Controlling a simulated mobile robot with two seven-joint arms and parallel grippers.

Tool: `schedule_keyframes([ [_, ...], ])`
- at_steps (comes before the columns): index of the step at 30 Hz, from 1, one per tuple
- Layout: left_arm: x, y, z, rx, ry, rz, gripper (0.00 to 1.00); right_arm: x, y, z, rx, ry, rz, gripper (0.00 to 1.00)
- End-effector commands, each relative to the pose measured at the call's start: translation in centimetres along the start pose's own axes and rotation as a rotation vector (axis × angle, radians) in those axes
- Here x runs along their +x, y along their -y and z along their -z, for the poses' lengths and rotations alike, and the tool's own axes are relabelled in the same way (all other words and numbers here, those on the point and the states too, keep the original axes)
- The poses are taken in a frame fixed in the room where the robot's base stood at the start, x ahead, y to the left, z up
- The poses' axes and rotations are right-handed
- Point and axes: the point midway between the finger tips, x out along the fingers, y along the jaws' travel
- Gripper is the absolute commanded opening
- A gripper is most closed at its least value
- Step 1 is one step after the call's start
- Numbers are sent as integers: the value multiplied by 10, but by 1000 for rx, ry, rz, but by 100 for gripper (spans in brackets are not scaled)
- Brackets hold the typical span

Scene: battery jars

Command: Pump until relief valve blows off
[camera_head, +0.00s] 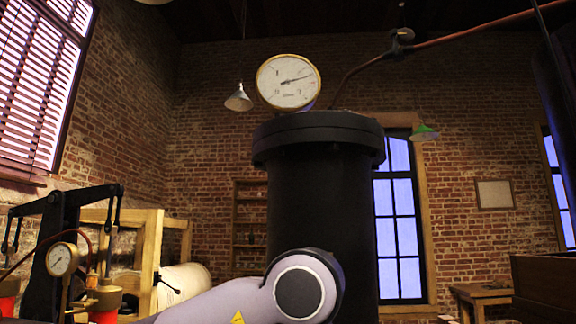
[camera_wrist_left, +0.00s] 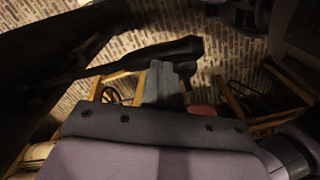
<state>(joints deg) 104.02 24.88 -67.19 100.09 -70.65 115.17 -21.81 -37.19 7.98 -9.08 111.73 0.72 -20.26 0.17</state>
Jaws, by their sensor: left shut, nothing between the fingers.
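A large dark cylinder (camera_head: 318,210) with a flanged lid stands in the middle of the head view, and a big round white gauge (camera_head: 288,82) shows above it. At the lower left is a black pump frame (camera_head: 62,220) with a small brass-rimmed gauge (camera_head: 62,259) and brass fittings (camera_head: 104,297) beside it. I cannot tell which fitting is the relief valve. In the left wrist view my left gripper (camera_wrist_left: 166,72) is shut and empty. Its fingertips are close to a dark bar with a thick end (camera_wrist_left: 150,58); I cannot tell whether they touch. My right gripper is out of view.
My own arm link crosses the bottom of the head view in front of the cylinder. A wooden frame (camera_head: 150,250) stands behind the pump. A small wooden table (camera_head: 485,296) is at the right. A pipe (camera_head: 450,38) runs overhead.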

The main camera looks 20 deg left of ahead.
Motion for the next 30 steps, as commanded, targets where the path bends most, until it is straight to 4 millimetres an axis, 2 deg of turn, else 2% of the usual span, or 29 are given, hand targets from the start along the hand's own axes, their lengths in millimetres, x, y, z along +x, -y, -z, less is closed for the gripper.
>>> schedule_keyframes([
  [5, 11, 0, 0, 0, 1, 0, 0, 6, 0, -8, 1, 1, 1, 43],
  [25, 122, -1, 1, -4, -3, 1, 0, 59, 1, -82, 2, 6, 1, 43],
  [30, 150, 0, 1, -3, -3, 3, 0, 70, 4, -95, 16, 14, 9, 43],
])
